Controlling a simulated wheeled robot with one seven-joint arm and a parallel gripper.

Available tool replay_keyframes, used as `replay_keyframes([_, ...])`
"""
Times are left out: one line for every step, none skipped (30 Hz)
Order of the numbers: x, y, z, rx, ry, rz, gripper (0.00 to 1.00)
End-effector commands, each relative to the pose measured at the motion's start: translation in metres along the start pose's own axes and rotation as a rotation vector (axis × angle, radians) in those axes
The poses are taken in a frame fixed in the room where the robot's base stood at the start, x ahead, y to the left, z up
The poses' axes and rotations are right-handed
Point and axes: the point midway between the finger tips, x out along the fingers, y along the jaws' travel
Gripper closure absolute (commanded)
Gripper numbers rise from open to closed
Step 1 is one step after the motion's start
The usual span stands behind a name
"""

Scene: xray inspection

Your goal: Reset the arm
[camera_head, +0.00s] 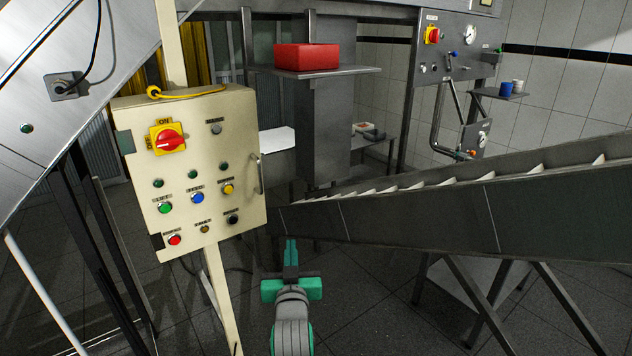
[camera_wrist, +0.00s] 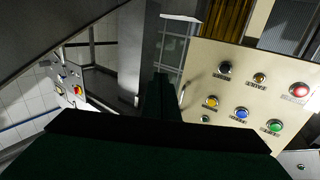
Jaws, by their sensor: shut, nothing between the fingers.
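My gripper (camera_head: 291,243) shows at the lower middle of the head view, with green and dark grey parts. Its narrow fingers are together with nothing between them, and they point away from me. It is in free space, to the lower right of the cream control box (camera_head: 192,170) and below the near end of the grey conveyor (camera_head: 420,215). In the wrist view the shut fingers (camera_wrist: 160,85) rise in the middle, and the control box (camera_wrist: 255,95) appears upside down on the right.
The box carries a red and yellow rotary switch (camera_head: 166,138) and several coloured buttons. A red block (camera_head: 306,57) rests on a metal shelf at the back. A metal panel with a gauge (camera_head: 452,40) stands at back right. Dark conveyor legs (camera_head: 470,300) stand right of my gripper.

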Motion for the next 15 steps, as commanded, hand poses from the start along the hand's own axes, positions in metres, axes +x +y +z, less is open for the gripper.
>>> replay_keyframes([-0.006, 0.002, 0.013, 0.001, -0.009, 0.003, 1.00])
replay_keyframes([-0.010, 0.003, 0.021, 0.001, -0.013, 0.004, 1.00])
replay_keyframes([-0.017, 0.004, 0.032, 0.002, -0.018, 0.006, 1.00])
replay_keyframes([-0.023, 0.006, 0.042, 0.003, -0.022, 0.008, 1.00])
replay_keyframes([-0.030, 0.008, 0.053, 0.004, -0.026, 0.011, 1.00])
replay_keyframes([-0.040, 0.010, 0.067, 0.005, -0.032, 0.015, 1.00])
replay_keyframes([-0.048, 0.011, 0.077, 0.006, -0.036, 0.017, 1.00])
replay_keyframes([-0.056, 0.013, 0.087, 0.006, -0.039, 0.020, 1.00])
replay_keyframes([-0.066, 0.015, 0.100, 0.007, -0.046, 0.023, 1.00])
replay_keyframes([-0.075, 0.016, 0.109, 0.008, -0.048, 0.026, 1.00])
replay_keyframes([-0.083, 0.018, 0.118, 0.009, -0.052, 0.029, 1.00])
replay_keyframes([-0.095, 0.020, 0.130, 0.010, -0.058, 0.033, 1.00])
replay_keyframes([-0.104, 0.021, 0.139, 0.010, -0.062, 0.036, 1.00])
replay_keyframes([-0.113, 0.023, 0.147, 0.011, -0.066, 0.039, 1.00])
replay_keyframes([-0.126, 0.024, 0.157, 0.012, -0.070, 0.043, 1.00])
